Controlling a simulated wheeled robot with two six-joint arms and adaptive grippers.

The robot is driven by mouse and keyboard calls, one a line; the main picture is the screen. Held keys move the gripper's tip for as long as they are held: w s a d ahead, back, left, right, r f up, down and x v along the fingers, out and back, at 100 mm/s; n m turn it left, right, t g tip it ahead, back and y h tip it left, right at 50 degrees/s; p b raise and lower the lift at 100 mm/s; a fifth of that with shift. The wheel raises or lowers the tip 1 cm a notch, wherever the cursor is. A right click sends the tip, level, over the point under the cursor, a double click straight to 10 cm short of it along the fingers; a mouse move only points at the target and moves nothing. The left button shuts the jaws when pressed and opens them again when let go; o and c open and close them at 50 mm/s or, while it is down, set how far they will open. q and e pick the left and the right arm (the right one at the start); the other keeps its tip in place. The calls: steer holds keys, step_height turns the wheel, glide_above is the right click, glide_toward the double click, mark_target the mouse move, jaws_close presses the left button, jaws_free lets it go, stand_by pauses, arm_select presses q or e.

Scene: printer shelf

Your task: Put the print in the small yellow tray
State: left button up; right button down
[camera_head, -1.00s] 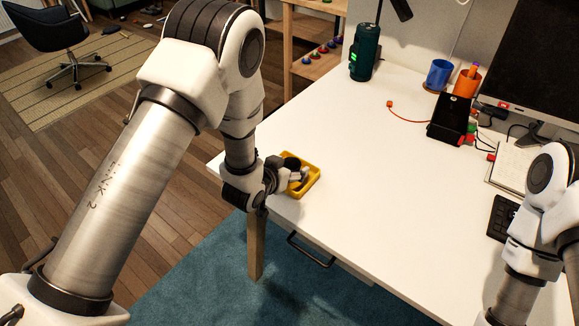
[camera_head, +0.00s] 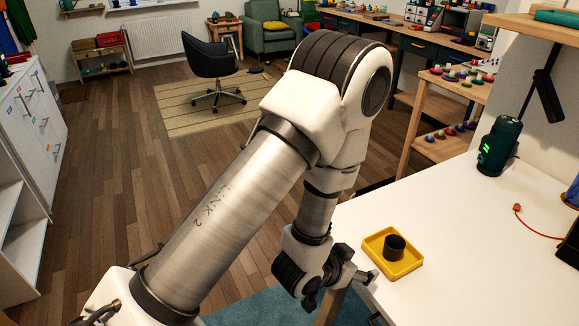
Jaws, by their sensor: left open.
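The small yellow tray (camera_head: 408,268) sits near the left edge of the white desk. A small dark cup-shaped piece (camera_head: 395,247), which looks like the print, stands upright inside it, apart from my gripper. My left gripper (camera_head: 367,279) is open and empty, just left of and in front of the tray, by the desk's edge. The wrist partly hides the finger shape. My right gripper is not in view.
A dark green device (camera_head: 498,146) with a green light stands at the back of the desk. An orange plug on a cable (camera_head: 518,208) lies to the right. A wooden shelf (camera_head: 440,148) with coloured pieces stands behind. The desk (camera_head: 455,215) between is clear.

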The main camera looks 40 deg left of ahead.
arm_select(q)
steer(key=s+a+f+n+g+y, duration=0.1)
steer(key=s+f+g, duration=0.4)
steer(key=s+f, duration=0.5)
steer(key=s+a+f+n+g+y, duration=0.1)
steer(key=s+a+f+g, duration=0.2)
steer(key=s+f, duration=0.7)
steer(key=s+g, duration=0.2)
steer(key=s, duration=0.1)
steer(key=shift+a+g, duration=0.2)
steer(key=shift+g, duration=0.1)
steer(key=shift+w, duration=0.1)
